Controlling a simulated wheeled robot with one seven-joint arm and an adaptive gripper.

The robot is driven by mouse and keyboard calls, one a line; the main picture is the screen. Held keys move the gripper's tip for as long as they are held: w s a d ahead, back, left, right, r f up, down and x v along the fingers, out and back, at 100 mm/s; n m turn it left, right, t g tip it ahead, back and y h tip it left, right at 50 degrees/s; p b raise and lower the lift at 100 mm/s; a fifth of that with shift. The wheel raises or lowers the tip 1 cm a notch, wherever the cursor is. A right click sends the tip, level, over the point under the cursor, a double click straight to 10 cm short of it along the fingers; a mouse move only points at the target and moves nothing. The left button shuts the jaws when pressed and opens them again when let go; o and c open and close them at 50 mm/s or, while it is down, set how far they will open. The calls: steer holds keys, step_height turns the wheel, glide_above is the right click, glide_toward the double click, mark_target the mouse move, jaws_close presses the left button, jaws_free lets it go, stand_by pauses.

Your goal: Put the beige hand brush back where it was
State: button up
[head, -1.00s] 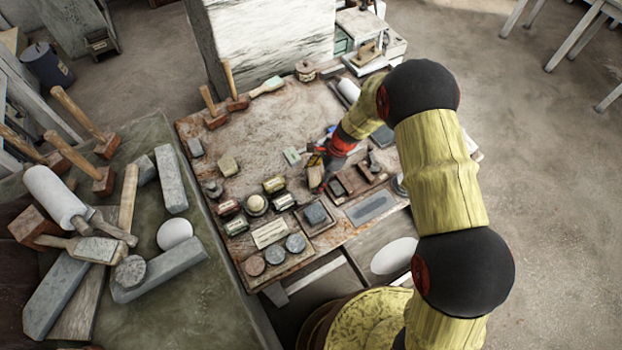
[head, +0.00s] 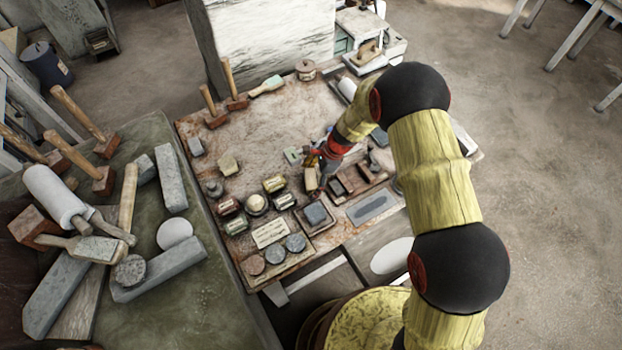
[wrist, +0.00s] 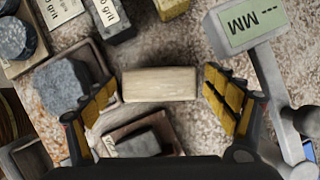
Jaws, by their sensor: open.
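The beige hand brush (wrist: 160,84) shows in the wrist view as a plain pale wooden block lying crosswise, with no bristles visible. It also shows small in the head view (head: 311,179), at the tip of my arm. My gripper (wrist: 159,92) is open, with one yellow-padded finger at each end of the brush. A gap shows at the right end; the left finger is very close to the brush, and I cannot tell whether it touches. In the head view my gripper (head: 315,172) is low over the worktable (head: 270,135), partly hidden by my wrist.
A grey device with a green MM display (wrist: 252,24) lies close to the right finger. A grey block in a tray (wrist: 70,84) and a dark block in a tray (wrist: 138,143) lie nearby. Labelled grit blocks (wrist: 110,14) lie beyond. The table's back middle is bare.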

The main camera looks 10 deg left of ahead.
steer(key=s+d+r+n+t, duration=0.15)
steer(key=d+r, duration=0.35)
steer(key=r, duration=0.6)
steer(key=s+d+r+n+h, duration=0.1)
steer(key=s+d+r+n, duration=0.2)
steer(key=r, duration=0.8)
steer(key=s+d+r+n+t, duration=0.1)
steer(key=d+r+n, duration=0.35)
steer(key=r, duration=0.75)
steer(key=s+d+r+n+t+h, duration=0.1)
steer(key=s+d+r+n, duration=0.1)
steer(key=s, duration=0.4)
steer(key=s+d+r+n+t+h, duration=0.1)
steer(key=s+d+r+n+t, duration=0.1)
steer(key=s+d+r, duration=0.3)
steer(key=s+d+r+n+t+h, duration=0.1)
steer(key=s+d+r+n, duration=0.1)
steer(key=s+d+r, duration=0.2)
steer(key=s+d, duration=0.2)
steer(key=s, duration=0.2)
steer(key=shift+d+p, duration=0.25)
steer(key=shift+p, duration=0.1)
steer(key=shift+s, duration=0.1)
